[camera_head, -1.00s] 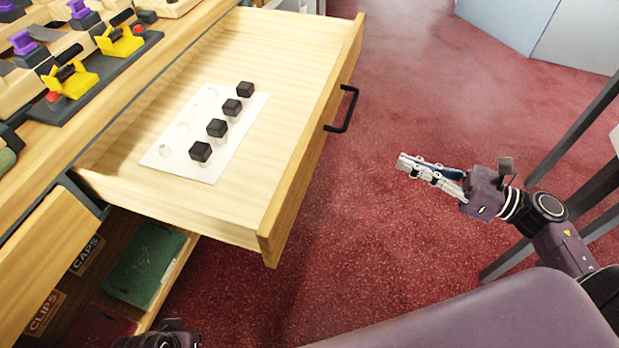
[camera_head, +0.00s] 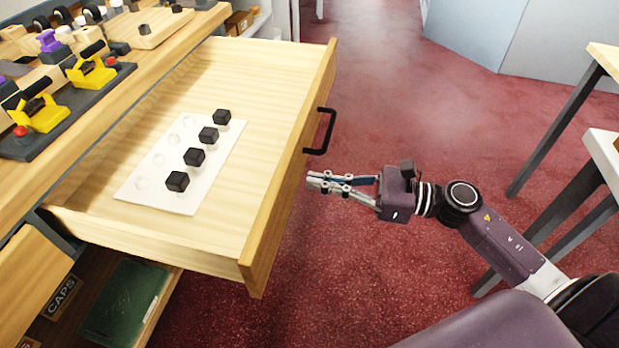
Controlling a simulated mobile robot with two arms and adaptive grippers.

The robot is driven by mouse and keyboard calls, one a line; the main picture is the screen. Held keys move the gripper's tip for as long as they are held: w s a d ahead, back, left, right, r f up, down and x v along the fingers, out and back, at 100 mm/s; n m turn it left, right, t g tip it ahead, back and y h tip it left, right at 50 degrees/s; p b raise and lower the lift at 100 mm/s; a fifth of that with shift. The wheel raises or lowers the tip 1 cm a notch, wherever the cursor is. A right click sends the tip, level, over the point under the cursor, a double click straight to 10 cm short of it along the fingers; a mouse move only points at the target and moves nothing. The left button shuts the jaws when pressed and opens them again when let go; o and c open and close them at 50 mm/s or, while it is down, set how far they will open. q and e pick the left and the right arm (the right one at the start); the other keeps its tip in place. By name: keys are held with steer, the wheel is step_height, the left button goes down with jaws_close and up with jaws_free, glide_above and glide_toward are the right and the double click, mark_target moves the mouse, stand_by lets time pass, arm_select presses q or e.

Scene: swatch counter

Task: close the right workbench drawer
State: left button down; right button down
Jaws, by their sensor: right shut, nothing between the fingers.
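The right workbench drawer (camera_head: 291,165) is pulled far out from the wooden workbench (camera_head: 150,58). It is light wood with a black bar handle (camera_head: 322,132) on its front. Inside lies a white card (camera_head: 152,198) with several small black cubes (camera_head: 195,157) and clear round pieces on it. My right gripper (camera_head: 312,181) is shut and empty, just right of the drawer front and lower in the picture than the handle. A small gap seems to lie between fingertips and front; exact contact cannot be told. My left gripper is not in view.
Yellow and black fixtures (camera_head: 90,76) stand on the bench top. Tables with dark legs (camera_head: 560,130) stand at the right. Red carpet between is clear.

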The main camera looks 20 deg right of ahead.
mark_target(202, 162)
steer(key=shift+x, duration=0.95)
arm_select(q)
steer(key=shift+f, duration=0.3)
arm_select(e)
steer(key=shift+a, duration=0.1)
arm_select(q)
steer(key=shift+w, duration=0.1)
